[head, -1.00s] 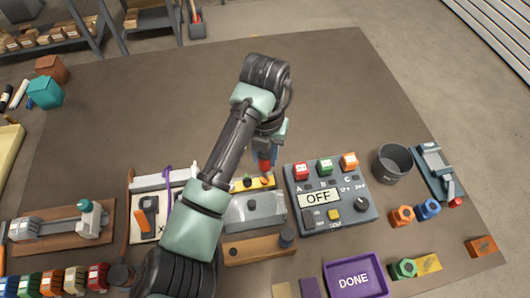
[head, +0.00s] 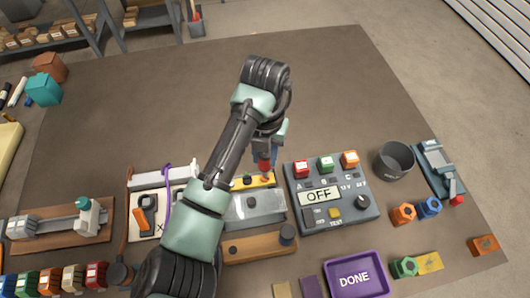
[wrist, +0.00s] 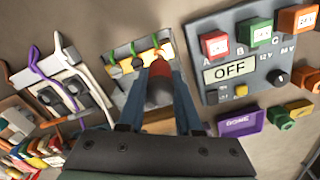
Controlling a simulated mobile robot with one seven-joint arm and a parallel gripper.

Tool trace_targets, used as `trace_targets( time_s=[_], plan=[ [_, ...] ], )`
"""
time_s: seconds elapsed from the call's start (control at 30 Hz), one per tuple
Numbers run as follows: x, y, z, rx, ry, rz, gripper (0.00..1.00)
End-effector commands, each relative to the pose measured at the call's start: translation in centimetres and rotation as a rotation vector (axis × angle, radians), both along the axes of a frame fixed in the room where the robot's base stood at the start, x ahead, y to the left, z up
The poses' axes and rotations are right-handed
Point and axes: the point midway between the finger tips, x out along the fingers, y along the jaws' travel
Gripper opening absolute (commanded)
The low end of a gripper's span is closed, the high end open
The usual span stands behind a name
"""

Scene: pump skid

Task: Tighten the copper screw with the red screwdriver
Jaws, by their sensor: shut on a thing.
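My gripper (head: 267,153) is shut on the red screwdriver (head: 265,166) and holds it tip down over the yellow strip (head: 240,184) at the back of a grey block. In the wrist view the red handle (wrist: 160,69) sits between my two blue fingers. The copper screw (head: 266,180) seems to be at the strip's right end, just under the screwdriver. I cannot tell whether the tip touches it. A dark screw (head: 248,182) sits left of it on the strip.
A grey control box (head: 335,208) reading OFF, with red, green and orange buttons, stands close to the right. A wooden block (head: 258,249) and purple DONE tray (head: 355,264) lie in front. A white holder with a purple cord (head: 168,190) is on the left. The table behind is clear.

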Motion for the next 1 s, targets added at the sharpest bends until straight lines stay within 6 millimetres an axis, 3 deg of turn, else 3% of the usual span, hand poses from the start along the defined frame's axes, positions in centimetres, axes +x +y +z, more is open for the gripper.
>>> trace_targets(
  time_s=[1.0],
  plan=[
    [0.25,-0.03,-0.10,-0.002,-0.008,-0.152,0.00]
  ],
)
